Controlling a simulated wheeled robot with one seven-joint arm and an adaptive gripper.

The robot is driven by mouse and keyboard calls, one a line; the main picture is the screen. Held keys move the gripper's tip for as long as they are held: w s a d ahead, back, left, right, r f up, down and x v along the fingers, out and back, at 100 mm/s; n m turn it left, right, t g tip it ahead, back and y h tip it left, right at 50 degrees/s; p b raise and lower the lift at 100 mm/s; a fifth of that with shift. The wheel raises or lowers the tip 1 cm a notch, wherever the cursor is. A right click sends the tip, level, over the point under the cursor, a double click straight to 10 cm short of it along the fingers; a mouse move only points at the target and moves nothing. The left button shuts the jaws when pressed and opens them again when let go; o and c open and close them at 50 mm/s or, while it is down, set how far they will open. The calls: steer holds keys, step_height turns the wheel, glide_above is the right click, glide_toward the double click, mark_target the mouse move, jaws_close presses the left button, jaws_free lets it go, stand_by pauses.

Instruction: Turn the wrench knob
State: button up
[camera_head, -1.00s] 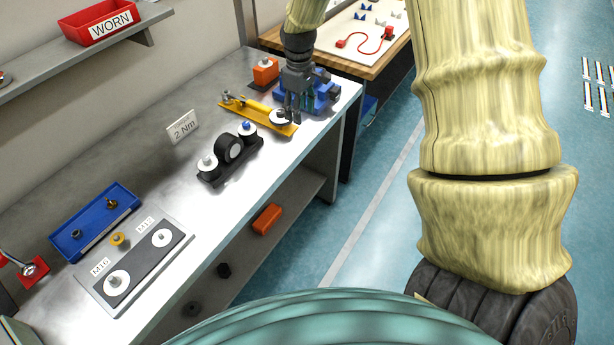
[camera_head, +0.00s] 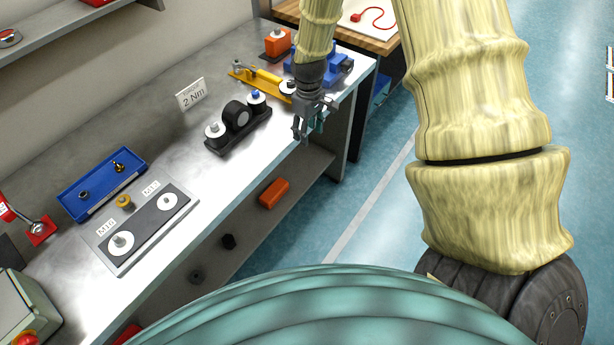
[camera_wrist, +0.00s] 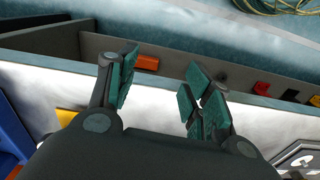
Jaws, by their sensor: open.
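A yellow bar mechanism (camera_head: 262,82) lies at the far part of the steel bench. It has a small post at its left end and a pale round knob (camera_head: 288,87) at its right end, partly behind my arm; I cannot tell for certain which part is the wrench knob. My gripper (camera_head: 307,132) is open and empty at the bench's front edge, nearer than the yellow bar and apart from it. In the wrist view my gripper (camera_wrist: 162,78) has its fingers spread with nothing between them. A bit of yellow (camera_wrist: 66,116) shows at the left there.
A blue vise-like block (camera_head: 335,68) and an orange block (camera_head: 277,42) stand beyond the bar. A blue tray (camera_head: 75,208) and an M16/M12 plate (camera_head: 142,228) lie nearer.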

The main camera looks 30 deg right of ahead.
steer(key=s+a+f+b, duration=0.1)
steer(key=s+a+f, duration=0.1)
steer(key=f, duration=0.3)
steer(key=s+a+f+m+b, duration=0.1)
steer(key=s+a+f, duration=0.1)
steer(key=s+f, duration=0.3)
steer(key=shift+a+f, duration=0.35)
steer(key=shift+f, duration=0.4)
steer(key=s+a+f+m, duration=0.1)
steer(key=s+a+f, duration=0.2)
steer(key=s, duration=0.6)
steer(key=s+a+f+m, duration=0.1)
steer(key=s+a+f, duration=0.2)
steer(key=s, duration=0.6)
steer(key=s+a+f+m, duration=0.1)
steer(key=s+a+f, duration=0.3)
steer(key=s, duration=0.5)
steer(key=shift+s+f, duration=0.3)
steer(key=shift+f, duration=0.55)
